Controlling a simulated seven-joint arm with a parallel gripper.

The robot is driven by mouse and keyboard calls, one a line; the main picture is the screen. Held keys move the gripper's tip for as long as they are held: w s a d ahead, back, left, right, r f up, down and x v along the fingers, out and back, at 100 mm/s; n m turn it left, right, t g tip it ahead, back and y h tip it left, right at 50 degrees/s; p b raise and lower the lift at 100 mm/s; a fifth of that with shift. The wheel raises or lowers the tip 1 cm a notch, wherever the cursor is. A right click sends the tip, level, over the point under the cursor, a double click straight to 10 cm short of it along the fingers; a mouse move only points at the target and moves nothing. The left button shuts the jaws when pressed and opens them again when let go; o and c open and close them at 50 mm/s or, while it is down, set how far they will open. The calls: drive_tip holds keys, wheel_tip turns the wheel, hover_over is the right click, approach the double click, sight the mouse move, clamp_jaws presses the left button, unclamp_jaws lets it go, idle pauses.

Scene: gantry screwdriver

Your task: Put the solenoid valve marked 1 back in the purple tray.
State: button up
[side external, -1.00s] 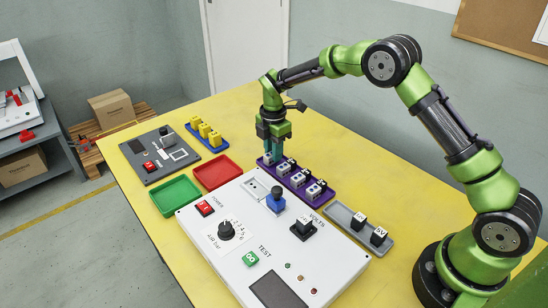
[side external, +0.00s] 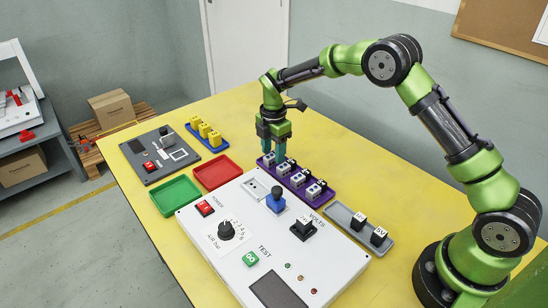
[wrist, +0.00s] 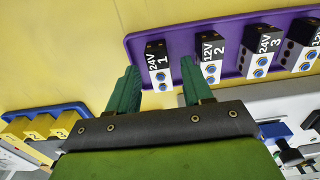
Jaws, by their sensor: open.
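The solenoid valve marked 1 (wrist: 158,66) is a white and black block with blue ports, labelled 24V. It stands in the left end of the purple tray (wrist: 185,28), at the left end of a row of similar valves. In the side view the valve (side external: 269,159) sits at the far end of the purple tray (side external: 322,199). My gripper (wrist: 158,90) is open, its two green fingers apart on either side of valve 1, with gaps showing. In the side view my gripper (side external: 275,152) is just above this valve, its fingertips partly overlapping the tray's far end.
Valves marked 2 (wrist: 210,62) and 3 (wrist: 261,52) and another stand to the right in the tray. The white test panel (side external: 220,262) with a blue part (side external: 275,203) lies in front. Red (side external: 218,172) and green (side external: 175,195) trays are to the left.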

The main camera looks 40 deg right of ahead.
drive_tip(key=s+r+m+t, duration=0.1)
drive_tip(key=s+r+m, duration=0.1)
drive_tip(key=r, duration=0.7)
drive_tip(key=s+r+m, duration=0.2)
drive_tip(key=r, duration=0.7)
drive_tip(key=s+r+m+t+y, duration=0.1)
drive_tip(key=s+r+m+t, duration=0.1)
drive_tip(key=s+r+m, duration=0.6)
drive_tip(key=s+f+m+t, duration=0.2)
drive_tip(key=s+m, duration=0.3)
drive_tip(key=s, duration=0.4)
drive_tip(key=s+f+m+t+y, duration=0.1)
drive_tip(key=s+f+m+t, duration=0.1)
drive_tip(key=s+m, duration=0.3)
drive_tip(key=s, duration=0.3)
drive_tip(key=shift+s+a, duration=0.4)
